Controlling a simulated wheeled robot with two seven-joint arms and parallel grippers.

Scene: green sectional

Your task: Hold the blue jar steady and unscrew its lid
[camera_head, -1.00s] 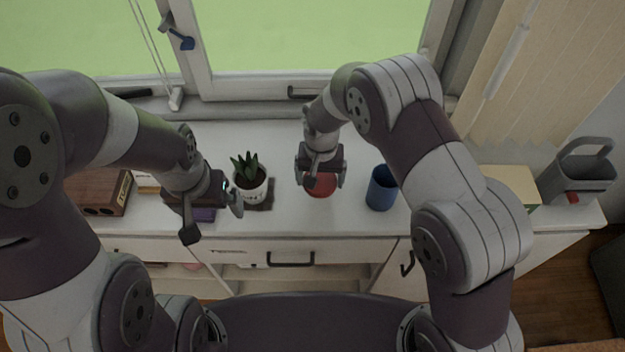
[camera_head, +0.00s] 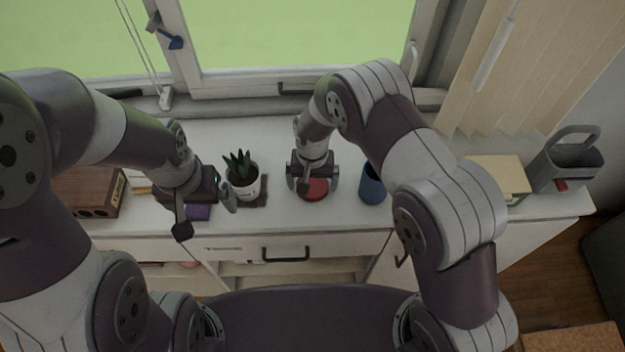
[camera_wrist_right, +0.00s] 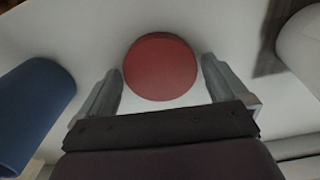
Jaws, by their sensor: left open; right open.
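The blue jar (camera_head: 371,184) stands upright on the white counter, to the right of my right gripper; my right arm partly covers it. It also shows at the left of the right wrist view (camera_wrist_right: 30,112), apart from the fingers. A round red lid-like piece (camera_head: 316,192) sits apart from the jar, under my right gripper (camera_head: 313,186). In the right wrist view the red disc (camera_wrist_right: 160,66) lies between and beyond the open fingers; I cannot tell whether they touch it. My left gripper (camera_head: 205,214) is open and empty near the counter's front edge, left of the plant.
A potted plant (camera_head: 243,180) on a dark mat stands between my grippers. A grey watering can (camera_head: 568,165) stands far right. The window is behind.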

